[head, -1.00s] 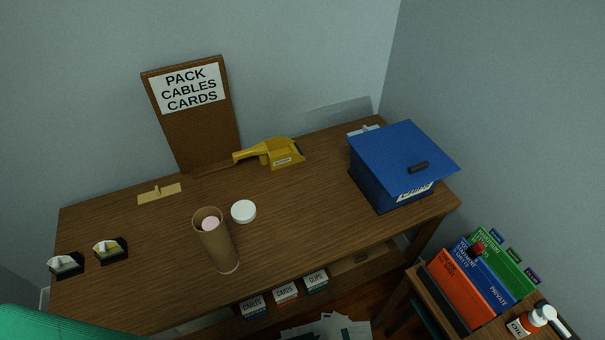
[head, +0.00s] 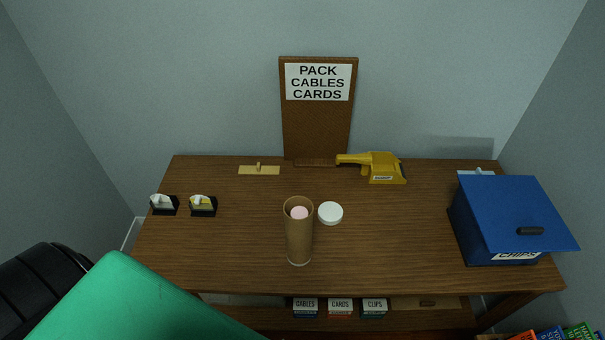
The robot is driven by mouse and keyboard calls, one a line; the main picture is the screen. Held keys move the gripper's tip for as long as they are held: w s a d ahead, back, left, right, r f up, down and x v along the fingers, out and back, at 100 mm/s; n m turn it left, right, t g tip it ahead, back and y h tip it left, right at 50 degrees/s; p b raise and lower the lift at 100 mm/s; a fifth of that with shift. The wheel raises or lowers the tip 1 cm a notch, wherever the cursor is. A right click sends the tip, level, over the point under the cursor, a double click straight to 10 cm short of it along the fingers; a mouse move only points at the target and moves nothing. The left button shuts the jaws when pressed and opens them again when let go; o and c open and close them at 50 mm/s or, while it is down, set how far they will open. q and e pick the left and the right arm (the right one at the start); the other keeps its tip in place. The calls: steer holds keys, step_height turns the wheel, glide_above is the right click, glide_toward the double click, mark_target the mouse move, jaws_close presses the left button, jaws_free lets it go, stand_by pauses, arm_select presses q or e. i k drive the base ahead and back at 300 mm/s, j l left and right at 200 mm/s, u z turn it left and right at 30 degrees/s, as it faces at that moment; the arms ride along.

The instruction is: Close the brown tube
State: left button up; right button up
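The brown tube (head: 299,240) stands upright on the wooden table, a little front of its middle. Its top is open, and something pale pink (head: 299,213) shows inside the mouth. A round white lid (head: 330,213) lies on the table just right of the tube, apart from it. Neither of my grippers shows in the head view.
A blue box (head: 510,220) marked CHIPS stands at the table's right end. A yellow tool (head: 375,166) and a corkboard sign (head: 318,125) are at the back. Two small black holders (head: 203,206) sit left. A large green surface (head: 130,305) covers the lower left.

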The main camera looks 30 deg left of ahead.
mark_target(297, 232)
steer(key=u, duration=0.85)
steer(key=k, duration=0.1)
